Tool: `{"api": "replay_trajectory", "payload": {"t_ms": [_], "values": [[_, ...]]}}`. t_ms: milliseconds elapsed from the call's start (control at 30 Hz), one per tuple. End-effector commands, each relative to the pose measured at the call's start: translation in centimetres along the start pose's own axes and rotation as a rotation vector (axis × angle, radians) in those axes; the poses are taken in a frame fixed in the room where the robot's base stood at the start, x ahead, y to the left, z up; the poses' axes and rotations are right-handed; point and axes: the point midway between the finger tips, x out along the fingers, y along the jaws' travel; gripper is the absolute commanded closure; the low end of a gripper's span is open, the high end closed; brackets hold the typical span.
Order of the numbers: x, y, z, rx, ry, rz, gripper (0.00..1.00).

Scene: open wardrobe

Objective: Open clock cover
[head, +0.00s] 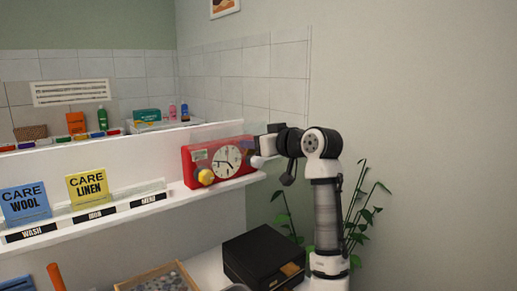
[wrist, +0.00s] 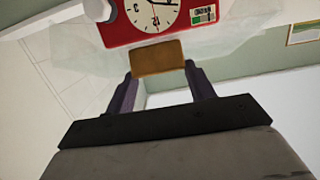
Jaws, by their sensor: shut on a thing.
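The red clock (head: 197,160) with a white dial (head: 227,161) stands on the white shelf in the head view. The clock shows upside down at the top of the wrist view (wrist: 119,31). A clear cover (wrist: 232,48) shows faintly around it there. My gripper (head: 259,152) is at the clock's right end. In the wrist view my gripper (wrist: 160,75) is shut on a brown tab (wrist: 158,57) in front of the clock; how the tab joins the cover is unclear.
The shelf (head: 140,207) carries a blue card (head: 25,203) and a yellow card (head: 87,186) left of the clock. Bottles and boxes stand behind. Below are a black box (head: 262,256) and a wooden tray (head: 160,278). A plant (head: 358,215) is near my arm.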

Motion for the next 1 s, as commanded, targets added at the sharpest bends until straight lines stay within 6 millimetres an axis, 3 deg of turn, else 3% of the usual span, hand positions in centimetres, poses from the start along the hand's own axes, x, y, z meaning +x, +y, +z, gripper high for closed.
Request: {"api": "replay_trajectory", "payload": {"t_ms": [33,100,400,1000], "values": [[0.0,-0.1,-1.5,-0.003,-0.048,0.001,0.87],[0.1,-0.1,-2.3,-0.003,-0.114,0.0,0.87],[1.0,-0.2,-4.6,0.0,-0.325,-0.003,0.87],[2.0,-0.1,-6.3,0.002,-0.482,-0.006,0.87]]}}
